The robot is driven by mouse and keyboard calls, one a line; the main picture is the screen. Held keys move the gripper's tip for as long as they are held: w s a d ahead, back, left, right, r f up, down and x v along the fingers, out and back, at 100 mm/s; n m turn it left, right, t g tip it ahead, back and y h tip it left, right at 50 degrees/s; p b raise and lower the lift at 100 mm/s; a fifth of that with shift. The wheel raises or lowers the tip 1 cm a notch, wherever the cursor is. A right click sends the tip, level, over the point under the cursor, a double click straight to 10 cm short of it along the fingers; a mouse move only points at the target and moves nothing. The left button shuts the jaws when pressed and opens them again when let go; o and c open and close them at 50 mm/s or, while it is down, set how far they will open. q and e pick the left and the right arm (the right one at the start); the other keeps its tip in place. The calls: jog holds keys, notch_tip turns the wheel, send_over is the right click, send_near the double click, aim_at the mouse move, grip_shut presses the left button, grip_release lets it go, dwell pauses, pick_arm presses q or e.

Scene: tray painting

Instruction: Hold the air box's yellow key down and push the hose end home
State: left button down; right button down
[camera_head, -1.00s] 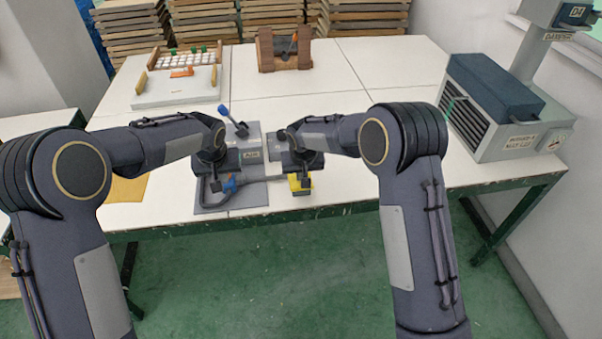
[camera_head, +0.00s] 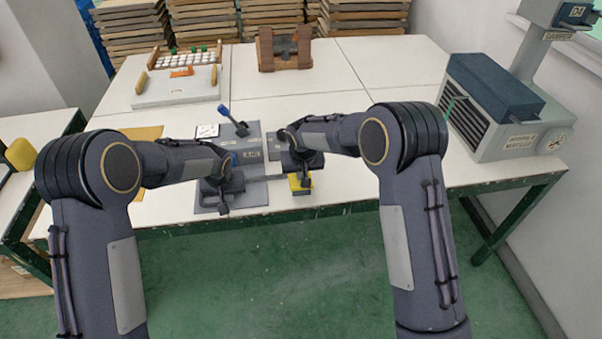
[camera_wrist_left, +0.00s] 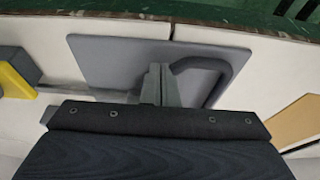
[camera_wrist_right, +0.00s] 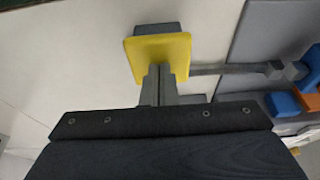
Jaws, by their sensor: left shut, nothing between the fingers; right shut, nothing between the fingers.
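The grey air box (camera_head: 252,157), labelled AIR, stands on a grey base plate (camera_head: 255,198) near the table's front edge. The yellow key (camera_head: 300,188) sits to its right at the front, and a yellow pad shows in the right wrist view (camera_wrist_right: 180,50). My right gripper (camera_head: 304,180) is shut, its tips over the key; whether the key is down I cannot tell. My left gripper (camera_head: 222,203) is shut and empty above the plate. The dark hose (camera_wrist_left: 215,68) curves beside its fingers.
A blue-tipped lever (camera_head: 232,118) rises behind the box. A white tray (camera_head: 170,95) and a brown wooden rack (camera_head: 285,50) stand farther back. A grey heater-like unit (camera_head: 495,110) stands at right. The table between is mostly clear.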

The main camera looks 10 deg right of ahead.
pick_arm(q)
jog(key=shift+f, duration=0.85)
pick_arm(e)
jog(key=shift+s+f, duration=0.1)
jog(key=shift+f, duration=0.05)
pick_arm(q)
jog(key=shift+w, duration=3.2)
jog(key=shift+s, duration=0.1)
jog(key=shift+s, duration=0.8)
jog(key=shift+r, duration=4.6)
